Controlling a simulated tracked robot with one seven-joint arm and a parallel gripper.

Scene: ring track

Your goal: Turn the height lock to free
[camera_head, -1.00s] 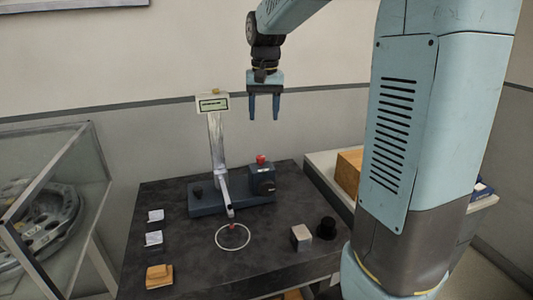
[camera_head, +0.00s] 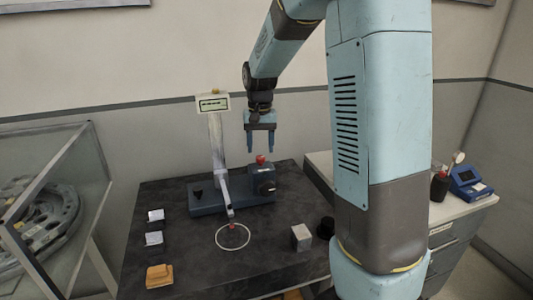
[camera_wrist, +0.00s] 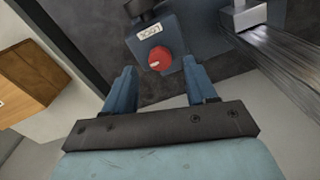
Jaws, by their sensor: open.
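The height lock shows as a red knob (camera_head: 260,159) on top of a dark blue-grey box (camera_head: 262,180) at the right of the measuring stand. In the wrist view the red knob (camera_wrist: 160,59) has a small white mark on its face, and a white label (camera_wrist: 149,31) reading "LOCK" is beside it. My gripper (camera_head: 259,150) is open and empty, pointing down just above the knob. In the wrist view the knob appears between the fingertips, and I see no contact. The knob's exact setting cannot be told.
The stand's silver column (camera_head: 217,150) with a display (camera_head: 212,103) rises close at the left of my gripper. A white ring (camera_head: 233,236), a grey cube (camera_head: 301,237) and several small blocks lie on the dark table (camera_head: 185,265). A glass case (camera_head: 60,195) stands at the left.

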